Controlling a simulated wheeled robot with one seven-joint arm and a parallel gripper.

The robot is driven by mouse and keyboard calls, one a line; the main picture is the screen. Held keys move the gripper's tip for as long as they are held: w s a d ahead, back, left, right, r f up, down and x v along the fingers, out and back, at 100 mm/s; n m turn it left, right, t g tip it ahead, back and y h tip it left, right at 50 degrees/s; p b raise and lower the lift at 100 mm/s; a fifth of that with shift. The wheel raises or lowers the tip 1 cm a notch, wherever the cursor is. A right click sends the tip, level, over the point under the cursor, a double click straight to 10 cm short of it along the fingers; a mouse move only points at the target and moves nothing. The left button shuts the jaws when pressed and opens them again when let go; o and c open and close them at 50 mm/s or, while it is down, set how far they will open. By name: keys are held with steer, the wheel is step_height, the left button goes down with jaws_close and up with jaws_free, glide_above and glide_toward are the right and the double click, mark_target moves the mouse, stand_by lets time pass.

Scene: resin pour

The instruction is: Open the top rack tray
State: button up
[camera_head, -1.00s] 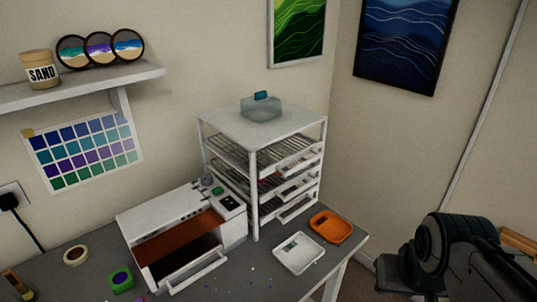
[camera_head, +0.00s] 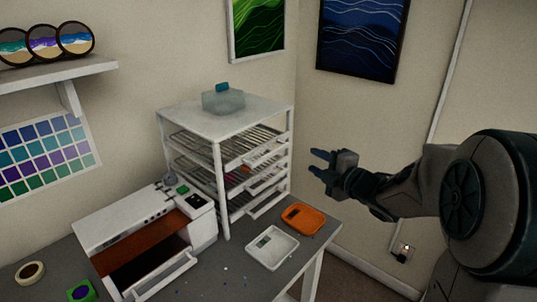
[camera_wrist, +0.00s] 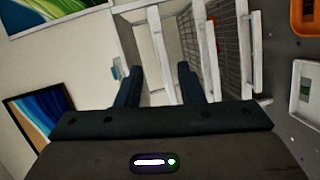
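The white rack (camera_head: 222,178) stands on the grey table with several wire trays stacked in it. Its top rack tray (camera_head: 240,146) sits under the white top panel, with a pale front bar and handle facing right. My gripper (camera_head: 317,162) is open and empty in the air, to the right of the rack and apart from it. In the wrist view, my two dark fingers (camera_wrist: 158,78) are spread, with the rack (camera_wrist: 134,30) beyond them. White tray fronts (camera_wrist: 242,45) show there as long bars; which one is the top tray's is hard to tell.
A translucent block with a teal piece (camera_head: 223,98) sits on the rack. A white machine (camera_head: 145,225) with an open front stands left of it.

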mark_target(273, 155)
steer(key=w+a+n+g+y+p, duration=0.1)
steer(key=w+a, duration=0.1)
steer(key=a, duration=0.2)
steer(key=w+a+f+n+y+p, duration=0.1)
steer(key=w+a+n+y, duration=0.1)
steer(key=a, duration=0.3)
steer(key=w+a+n+g+y+p, duration=0.1)
steer(key=w+a+p, duration=0.1)
steer(key=a, duration=0.2)
steer(key=shift+w+a+f+n+g, duration=0.25)
steer(key=shift+w+a+n+g, duration=0.05)
steer(key=shift+w+a, duration=0.1)
jaws_close()
